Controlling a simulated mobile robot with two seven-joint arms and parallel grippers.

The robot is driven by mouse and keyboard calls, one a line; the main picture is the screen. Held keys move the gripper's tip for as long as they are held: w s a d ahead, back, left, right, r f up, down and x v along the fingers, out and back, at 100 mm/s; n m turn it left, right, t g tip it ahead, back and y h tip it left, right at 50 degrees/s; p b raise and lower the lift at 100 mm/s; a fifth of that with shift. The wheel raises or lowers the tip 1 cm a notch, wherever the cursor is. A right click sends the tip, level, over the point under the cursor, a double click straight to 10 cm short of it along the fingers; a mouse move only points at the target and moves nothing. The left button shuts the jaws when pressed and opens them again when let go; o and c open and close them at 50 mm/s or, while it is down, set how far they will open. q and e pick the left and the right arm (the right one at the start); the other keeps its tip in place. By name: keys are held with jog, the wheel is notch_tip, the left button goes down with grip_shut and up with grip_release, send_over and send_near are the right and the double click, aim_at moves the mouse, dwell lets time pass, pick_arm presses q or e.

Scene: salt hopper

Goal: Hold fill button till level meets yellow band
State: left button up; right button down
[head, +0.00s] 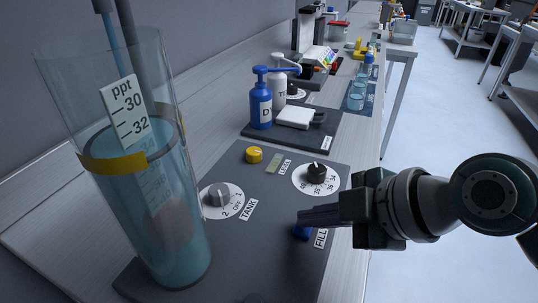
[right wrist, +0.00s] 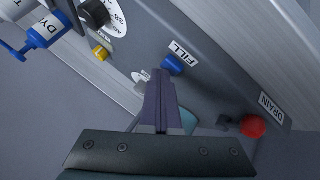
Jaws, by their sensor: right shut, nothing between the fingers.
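The clear tank (head: 190,215) stands at the left of the head view, holding blue liquid. A yellow band (head: 112,163) wraps its front, and the liquid surface appears close to the band's height; I cannot tell if they match exactly. A scale card (head: 127,108) reads ppt, 30 and 32. The blue fill button (head: 302,233) is on the dark panel beside the FILL label; it also shows in the right wrist view (right wrist: 173,64). My right gripper (head: 302,217) is shut and empty, its tips right by the button. Contact cannot be told. My left gripper is out of view.
The panel carries a TANK dial (head: 217,196), a yellow knob (head: 254,155) and a black dial (head: 317,174). A red drain knob (right wrist: 253,126) shows in the wrist view. Bottles (head: 261,105) stand farther back. The aisle at the right is clear.

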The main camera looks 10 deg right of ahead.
aim_at(311, 231)
jog(key=shift+r+p, duration=0.55)
jog(key=shift+r, duration=0.2)
notch_tip(311, 231, up, 5)
jog(key=p, duration=0.4)
jog(key=shift+p, duration=0.35)
